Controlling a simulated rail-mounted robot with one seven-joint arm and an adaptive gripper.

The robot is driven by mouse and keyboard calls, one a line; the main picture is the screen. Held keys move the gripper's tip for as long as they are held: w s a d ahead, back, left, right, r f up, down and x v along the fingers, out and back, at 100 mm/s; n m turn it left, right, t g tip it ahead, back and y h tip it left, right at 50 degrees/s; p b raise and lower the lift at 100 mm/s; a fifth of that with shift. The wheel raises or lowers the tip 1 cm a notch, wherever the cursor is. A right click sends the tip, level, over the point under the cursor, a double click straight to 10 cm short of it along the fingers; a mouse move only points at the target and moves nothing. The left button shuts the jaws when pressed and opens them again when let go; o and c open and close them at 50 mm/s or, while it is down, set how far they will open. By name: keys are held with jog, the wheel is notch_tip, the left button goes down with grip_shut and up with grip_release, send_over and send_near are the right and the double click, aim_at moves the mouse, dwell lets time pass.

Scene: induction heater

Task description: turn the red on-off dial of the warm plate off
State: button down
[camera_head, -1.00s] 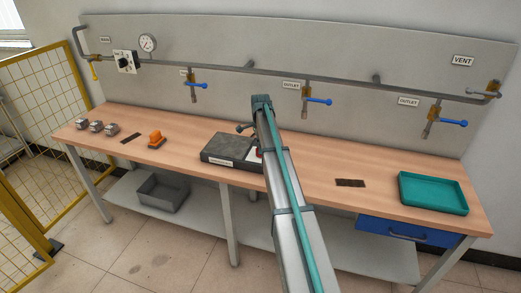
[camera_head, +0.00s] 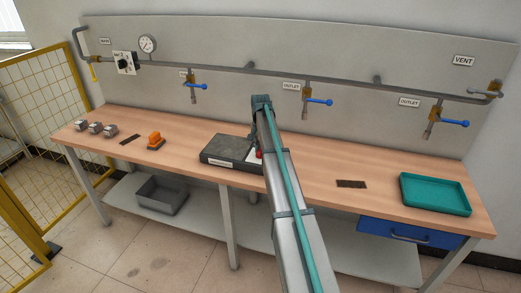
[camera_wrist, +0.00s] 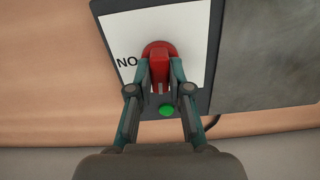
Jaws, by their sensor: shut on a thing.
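The warm plate (camera_head: 225,150) is a dark grey box on the bench. Its red on-off dial (camera_wrist: 158,52) sits on a white panel (camera_wrist: 125,30), with the letters "NO" as seen in the wrist view to its left. The dial's raised grip runs up and down in the wrist view. A green light or button (camera_wrist: 166,111) lies just below the dial. My gripper (camera_wrist: 159,72) is shut on the red dial, one finger on each side of its grip. In the head view the dial (camera_head: 259,154) is partly hidden by my arm.
A teal tray (camera_head: 436,209) stands at the right, a dark flat patch (camera_head: 351,184) left of it. An orange block (camera_head: 155,139) and several metal pieces (camera_head: 95,127) lie at the left. Pipes with blue-handled valves (camera_head: 319,101) run along the back panel.

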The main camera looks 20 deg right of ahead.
aim_at(260, 149)
jog(key=shift+n, duration=0.6)
jog(key=c, duration=1.1)
grip_release()
notch_tip(260, 149, up, 12)
